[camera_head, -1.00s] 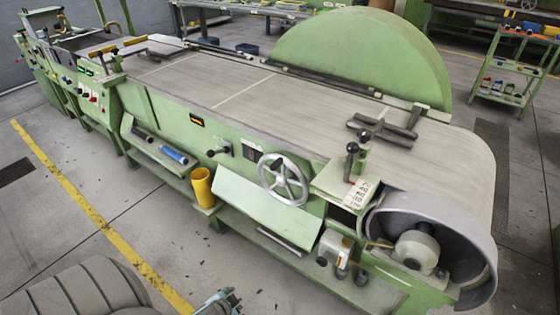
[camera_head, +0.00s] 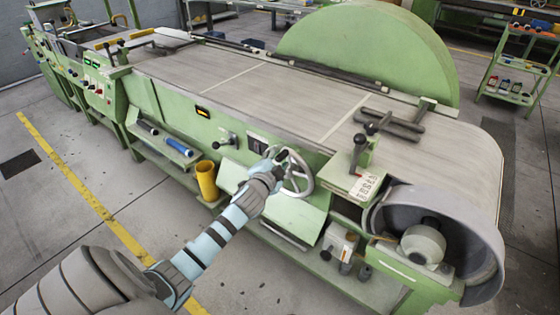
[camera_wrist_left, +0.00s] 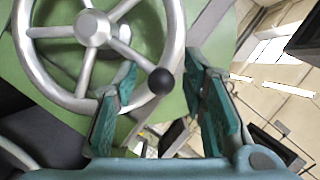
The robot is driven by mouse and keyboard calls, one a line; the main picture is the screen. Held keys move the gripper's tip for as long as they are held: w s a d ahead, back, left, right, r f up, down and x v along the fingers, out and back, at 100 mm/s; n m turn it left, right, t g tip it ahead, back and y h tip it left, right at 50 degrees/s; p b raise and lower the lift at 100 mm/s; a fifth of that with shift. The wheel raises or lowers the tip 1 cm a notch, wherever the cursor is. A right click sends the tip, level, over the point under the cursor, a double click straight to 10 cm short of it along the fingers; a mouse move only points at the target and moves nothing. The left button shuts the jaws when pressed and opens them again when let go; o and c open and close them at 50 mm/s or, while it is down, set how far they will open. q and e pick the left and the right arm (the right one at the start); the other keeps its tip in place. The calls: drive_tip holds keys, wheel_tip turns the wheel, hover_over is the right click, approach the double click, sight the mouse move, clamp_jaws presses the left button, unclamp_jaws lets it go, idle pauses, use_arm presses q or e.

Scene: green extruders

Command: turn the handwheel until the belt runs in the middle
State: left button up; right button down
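The silver handwheel (camera_head: 307,184) is on the green front panel of the long machine, partly hidden behind my left gripper. The left wrist view shows its spoked rim (camera_wrist_left: 25,60) and a black knob (camera_wrist_left: 161,80). My left gripper (camera_head: 280,158) is at the wheel's upper left. In the wrist view its teal fingers (camera_wrist_left: 161,68) are spread apart, the knob showing between them; I cannot tell whether they touch it. The wide grey belt (camera_head: 280,90) covers the machine top and wraps round the right end. How well it is centred is unclear. My right gripper is not in view.
A yellow cup (camera_head: 207,180) and blue roll (camera_head: 178,147) sit along the front. A small tool cart (camera_head: 515,70) is at back right. The floor in front is clear.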

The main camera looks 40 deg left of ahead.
use_arm(q)
drive_tip(key=shift+w+a+f, duration=0.1)
drive_tip(key=shift+w+a, duration=0.05)
drive_tip(key=shift+w, duration=0.25)
clamp_jaws()
